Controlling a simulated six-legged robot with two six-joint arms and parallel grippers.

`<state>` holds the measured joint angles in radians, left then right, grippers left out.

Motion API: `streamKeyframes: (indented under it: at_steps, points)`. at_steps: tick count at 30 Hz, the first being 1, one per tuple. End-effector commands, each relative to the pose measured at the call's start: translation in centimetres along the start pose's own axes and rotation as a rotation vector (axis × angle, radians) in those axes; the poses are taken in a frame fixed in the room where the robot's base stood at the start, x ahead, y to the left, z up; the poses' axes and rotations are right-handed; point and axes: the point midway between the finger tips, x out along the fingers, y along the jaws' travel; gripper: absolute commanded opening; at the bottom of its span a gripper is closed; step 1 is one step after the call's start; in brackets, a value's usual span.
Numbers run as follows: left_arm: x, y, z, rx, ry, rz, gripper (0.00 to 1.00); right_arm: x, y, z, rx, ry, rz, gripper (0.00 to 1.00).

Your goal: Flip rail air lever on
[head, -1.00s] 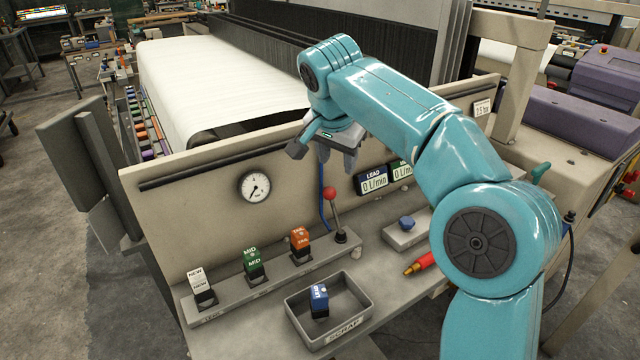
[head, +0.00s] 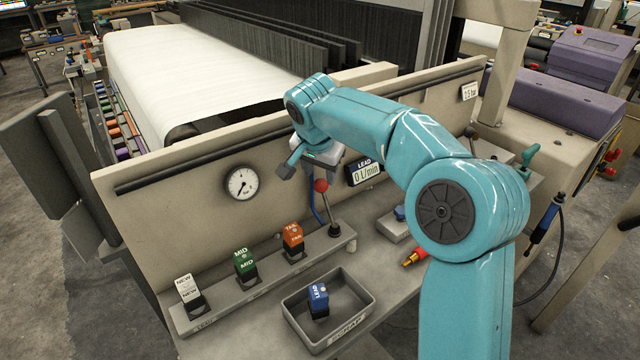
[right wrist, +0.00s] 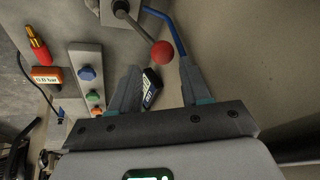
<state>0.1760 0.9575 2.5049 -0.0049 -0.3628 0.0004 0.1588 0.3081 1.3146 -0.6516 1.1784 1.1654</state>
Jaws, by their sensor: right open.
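The lever is a grey rod with a red ball knob (head: 321,186), standing nearly upright, leaning slightly left, at the right end of the grey rail. My right gripper (head: 322,172) is open, pointing down right above the knob. In the right wrist view the knob (right wrist: 162,53) lies just ahead of and between the spread fingertips of my right gripper (right wrist: 162,72). No grip on it shows, and I cannot tell whether a finger touches it. My left gripper is not in view.
A blue hose rises close behind the lever. Orange (head: 293,238), green (head: 246,262) and white (head: 187,289) blocks stand along the rail. A scrap tray (head: 350,331) with a blue block sits in front. A gauge (head: 241,184) is on the panel behind.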

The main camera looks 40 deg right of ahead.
Motion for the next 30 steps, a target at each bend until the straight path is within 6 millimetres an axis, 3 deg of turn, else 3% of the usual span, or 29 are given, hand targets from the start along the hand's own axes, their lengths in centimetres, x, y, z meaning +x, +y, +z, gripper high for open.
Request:
streamKeyframes:
  at_steps: [3,9,20,24,30]
  points:
    - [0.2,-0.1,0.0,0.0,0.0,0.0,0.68,2.6,0.0,0.0,0.0,-0.001,0.004,0.47]
    - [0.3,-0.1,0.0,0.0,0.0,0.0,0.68,5.0,-0.2,0.0,-0.001,-0.001,0.003,0.47]
    - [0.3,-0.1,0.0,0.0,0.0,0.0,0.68,5.6,-0.4,-0.1,-0.001,0.0,0.0,0.47]
    - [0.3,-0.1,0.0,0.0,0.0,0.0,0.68,5.6,-0.4,-0.1,-0.001,0.0,0.0,0.01]
    - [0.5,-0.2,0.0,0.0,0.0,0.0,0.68,5.6,-0.4,-0.1,0.0,0.002,-0.002,0.0]
